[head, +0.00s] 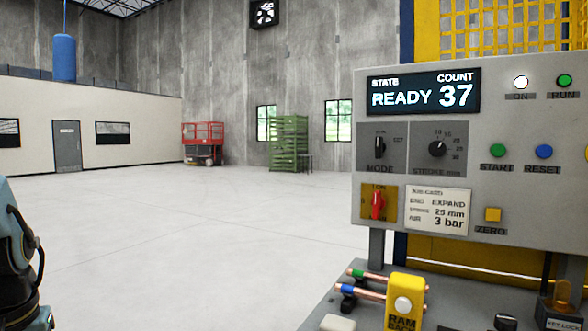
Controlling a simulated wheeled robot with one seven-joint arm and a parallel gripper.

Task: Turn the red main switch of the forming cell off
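The red main switch (377,204) is on a yellow plate at the lower left of the grey control panel (480,120), right of centre in the head view. Its red handle stands about upright, towards the ON mark at the top of the plate. A small mark, perhaps a 0, is at the plate's left. The panel display (424,91) reads READY and count 37. My gripper is not in view. A blue-grey and dark part of my arm shows at the lower left edge, well apart from the panel.
Below the panel, a grey bench holds copper tubes (375,279) with green and blue ends and a yellow RAM block (404,300). Yellow mesh guarding (500,28) stands behind the panel. The floor left of the bench is clear.

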